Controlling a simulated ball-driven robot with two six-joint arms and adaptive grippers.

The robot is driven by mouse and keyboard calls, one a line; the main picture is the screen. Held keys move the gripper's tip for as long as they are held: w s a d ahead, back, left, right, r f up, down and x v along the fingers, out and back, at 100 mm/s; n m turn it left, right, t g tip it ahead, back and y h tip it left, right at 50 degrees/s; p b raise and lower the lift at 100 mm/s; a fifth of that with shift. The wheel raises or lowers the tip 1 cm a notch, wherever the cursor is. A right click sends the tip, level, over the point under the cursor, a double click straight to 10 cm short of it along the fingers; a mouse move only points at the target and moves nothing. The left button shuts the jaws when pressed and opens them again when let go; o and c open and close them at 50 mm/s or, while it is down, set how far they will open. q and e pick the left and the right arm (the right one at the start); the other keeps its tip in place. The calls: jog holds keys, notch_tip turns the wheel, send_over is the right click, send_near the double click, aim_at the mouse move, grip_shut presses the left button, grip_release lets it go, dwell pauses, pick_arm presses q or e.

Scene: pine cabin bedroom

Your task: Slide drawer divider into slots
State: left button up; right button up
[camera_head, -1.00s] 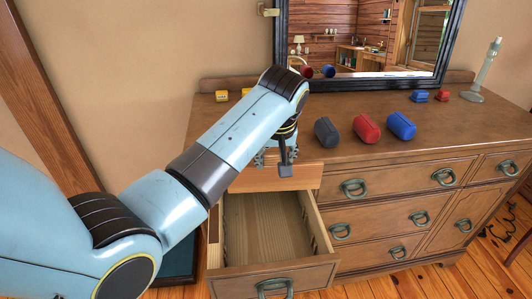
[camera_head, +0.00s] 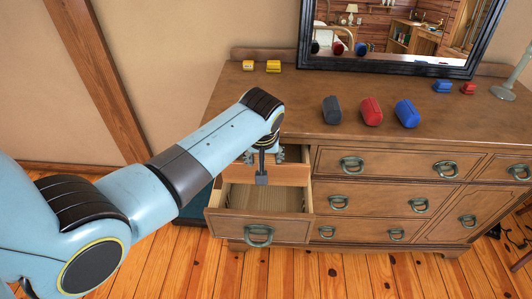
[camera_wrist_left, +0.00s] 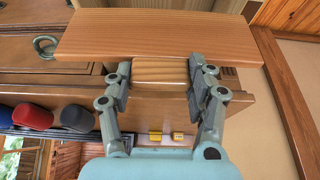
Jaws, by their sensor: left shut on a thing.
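The drawer divider (camera_wrist_left: 155,35) is a flat, light-brown wooden board. In the head view the divider (camera_head: 292,174) shows partly behind my left gripper (camera_head: 264,160), over the back part of the open drawer (camera_head: 258,226). The drawer's pale inside (camera_head: 265,199) looks empty. My right gripper is not in view.
The wooden dresser (camera_head: 370,153) carries a black, a red and a blue roll-shaped thing (camera_head: 370,111), small yellow blocks (camera_head: 273,66), and a black-framed mirror (camera_head: 390,62). Green ring handles stick out of its front. Open floor (camera_head: 190,262) lies in front.

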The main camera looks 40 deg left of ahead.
pick_arm(q)
jog(key=shift+d, duration=0.1)
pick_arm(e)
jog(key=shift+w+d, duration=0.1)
